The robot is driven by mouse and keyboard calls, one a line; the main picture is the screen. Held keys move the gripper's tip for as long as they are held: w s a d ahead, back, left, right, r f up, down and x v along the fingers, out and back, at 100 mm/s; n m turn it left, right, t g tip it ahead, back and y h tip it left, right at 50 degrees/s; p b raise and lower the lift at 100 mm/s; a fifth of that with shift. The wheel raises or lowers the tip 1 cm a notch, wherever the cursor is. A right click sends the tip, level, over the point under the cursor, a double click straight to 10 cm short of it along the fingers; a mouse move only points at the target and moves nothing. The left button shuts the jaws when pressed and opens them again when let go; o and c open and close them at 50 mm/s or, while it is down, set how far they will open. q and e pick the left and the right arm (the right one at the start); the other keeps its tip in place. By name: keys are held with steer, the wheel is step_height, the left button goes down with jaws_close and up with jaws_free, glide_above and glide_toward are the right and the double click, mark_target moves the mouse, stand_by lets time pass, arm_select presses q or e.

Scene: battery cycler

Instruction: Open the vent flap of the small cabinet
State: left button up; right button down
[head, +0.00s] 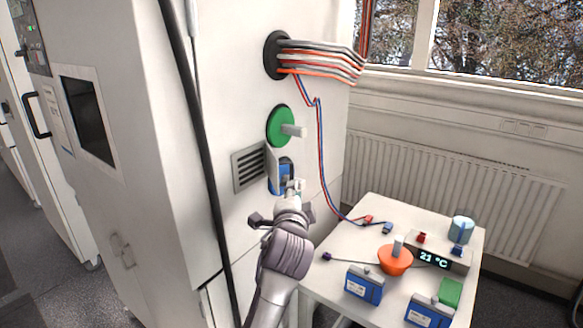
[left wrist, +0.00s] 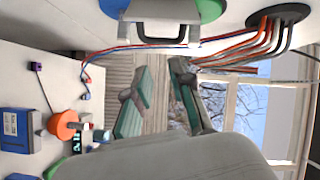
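The pale cabinet (head: 235,80) fills the middle of the head view. A grey slatted vent (head: 249,168) is on its side face, and it looks flat against the wall. A pale upright plate (head: 273,160) stands just right of the vent, beside a blue part (head: 286,170). I cannot tell whether the plate belongs to the flap. My left gripper (head: 291,192) is in front of the blue part, below and right of the vent. In the left wrist view its fingers (left wrist: 160,95) are apart with nothing between them. My right gripper is not in view.
A green disc with a grey handle (head: 281,126) sits above the blue part. Cables (head: 320,58) leave a black port, and thin wires hang down to the white table (head: 345,230). The table holds blue boxes (head: 364,284) and an orange knob (head: 395,260). A radiator (head: 440,170) stands behind.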

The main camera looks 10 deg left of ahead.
mark_target(292, 170)
arm_select(q)
steer(key=w+a+m+y+p, duration=0.1)
steer(key=w+m, duration=0.2)
steer(key=m, duration=0.3)
steer(key=w+a+m+y+p, duration=0.1)
steer(key=w+m+p, duration=0.1)
steer(key=m, duration=0.5)
steer(key=w+m+p, duration=0.1)
steer(key=w+m, duration=0.3)
steer(key=m, duration=0.3)
steer(key=shift+w+a+r+y, duration=0.25)
steer(key=shift+a+r+y, duration=0.1)
steer(key=shift+a+y, duration=0.05)
steer(key=shift+w+a+p, duration=0.25)
steer(key=shift+w+p, duration=0.05)
steer(key=shift+w, duration=0.3)
jaws_close()
steer(key=shift+f, duration=0.1)
